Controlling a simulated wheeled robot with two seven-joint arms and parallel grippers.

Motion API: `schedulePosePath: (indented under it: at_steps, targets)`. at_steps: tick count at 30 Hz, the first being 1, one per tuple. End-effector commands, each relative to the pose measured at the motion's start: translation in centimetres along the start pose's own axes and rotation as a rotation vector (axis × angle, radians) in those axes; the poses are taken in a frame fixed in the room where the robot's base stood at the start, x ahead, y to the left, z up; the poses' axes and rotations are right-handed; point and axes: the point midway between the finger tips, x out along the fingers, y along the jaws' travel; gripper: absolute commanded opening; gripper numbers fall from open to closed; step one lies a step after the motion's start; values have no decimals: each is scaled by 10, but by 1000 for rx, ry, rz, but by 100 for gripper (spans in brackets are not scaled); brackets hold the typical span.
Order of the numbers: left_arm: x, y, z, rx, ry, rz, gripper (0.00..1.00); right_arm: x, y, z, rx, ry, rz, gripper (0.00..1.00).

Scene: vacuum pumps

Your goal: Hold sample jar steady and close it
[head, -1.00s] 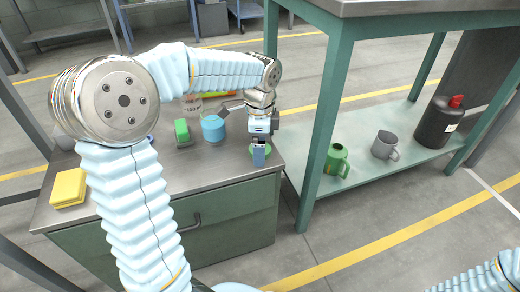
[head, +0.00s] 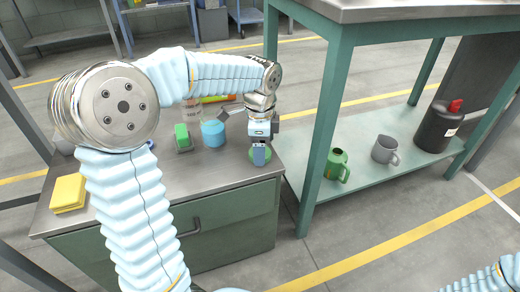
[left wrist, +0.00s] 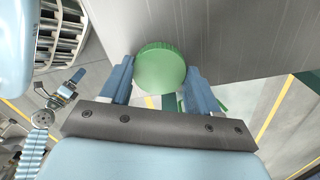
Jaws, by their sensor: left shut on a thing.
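A round green lid (left wrist: 160,70) sits between the two blue fingers of my left gripper (left wrist: 160,88) in the left wrist view. The gripper is shut on the lid. The jar body under the lid is hidden, so I cannot tell how the lid sits on it. What looks like my right gripper (left wrist: 68,88) shows small at the left of the wrist view; its jaw state is unclear.
A green table leg (head: 320,130) rises close right of the gripper.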

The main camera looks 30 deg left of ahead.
Motion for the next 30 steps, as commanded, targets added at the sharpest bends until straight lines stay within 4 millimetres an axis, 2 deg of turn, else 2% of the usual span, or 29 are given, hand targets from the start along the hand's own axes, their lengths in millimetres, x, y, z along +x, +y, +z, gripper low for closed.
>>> schedulePosePath:
  at_steps: [6,8,14,21,25,30]
  targets:
    - [-32,1,-1,0,2,-3,33,-8,-2,-1,0,2,2,90]
    - [-42,11,-3,2,3,-4,33,-10,-3,-1,1,3,2,90]
    - [-89,49,-12,3,4,-5,33,-19,-5,-1,1,5,4,90]
    - [-112,104,-25,2,1,-3,33,-21,-5,-2,2,6,5,90]
    - [-120,123,-29,2,1,-1,33,-22,-6,-2,2,7,5,90]
    - [-124,134,-32,1,0,-1,33,-23,-6,-2,2,7,6,90]
